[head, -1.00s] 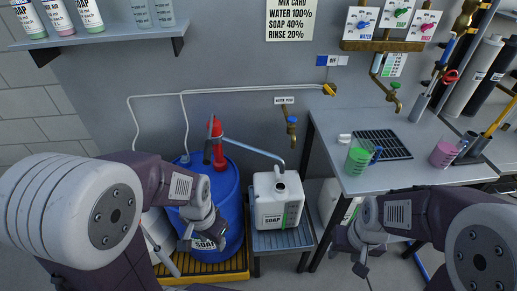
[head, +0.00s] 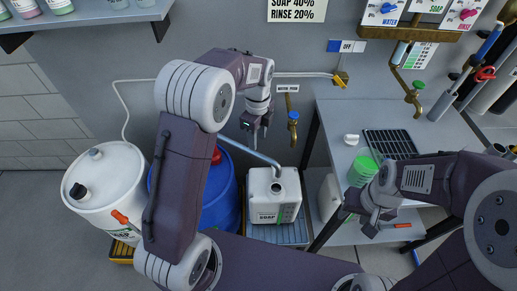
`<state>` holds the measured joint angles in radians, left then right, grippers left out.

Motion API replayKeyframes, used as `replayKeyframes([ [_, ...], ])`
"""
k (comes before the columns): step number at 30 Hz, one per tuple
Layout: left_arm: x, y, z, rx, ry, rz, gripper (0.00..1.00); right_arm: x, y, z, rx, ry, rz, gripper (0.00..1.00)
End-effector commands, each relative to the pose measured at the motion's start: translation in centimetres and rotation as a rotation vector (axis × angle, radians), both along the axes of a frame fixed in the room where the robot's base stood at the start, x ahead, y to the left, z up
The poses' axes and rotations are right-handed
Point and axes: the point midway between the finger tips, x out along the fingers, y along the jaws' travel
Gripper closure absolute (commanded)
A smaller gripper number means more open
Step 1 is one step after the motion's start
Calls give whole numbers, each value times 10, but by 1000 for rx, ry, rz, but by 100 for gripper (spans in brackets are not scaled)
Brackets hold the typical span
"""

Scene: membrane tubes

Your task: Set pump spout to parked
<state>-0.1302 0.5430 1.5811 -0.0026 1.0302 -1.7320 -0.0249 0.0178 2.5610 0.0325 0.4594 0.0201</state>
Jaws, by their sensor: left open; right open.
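The pump's grey spout (head: 252,153) slants from the red pump head (head: 216,156) down to the right. Its tip is over the neck of the white soap canister (head: 262,208). The pump is on the blue drum (head: 222,205), and my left arm hides much of both. My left gripper (head: 257,135) is open and points down by the spout's middle, seemingly just above or behind it; I cannot tell if they touch. My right gripper (head: 367,222) is open and empty, in front of the steel bench.
A white drum (head: 105,190) stands at the left. The steel bench (head: 335,115) at the right holds a green cup (head: 362,170) and a black drain grid (head: 390,143). A brass tap (head: 292,122) is on the wall behind the canister, near my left gripper.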

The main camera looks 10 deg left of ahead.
Motion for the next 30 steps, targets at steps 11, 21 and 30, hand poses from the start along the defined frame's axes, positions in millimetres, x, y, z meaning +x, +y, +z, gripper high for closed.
replayKeyframes([
  [11,-1,1,-72,0,3,2,59,0,0,-1,0,0,0,55],
  [21,-1,1,-83,0,0,2,59,0,0,-1,0,0,0,55],
  [30,-1,1,-82,0,0,2,100,0,0,-1,0,0,0,55],
])
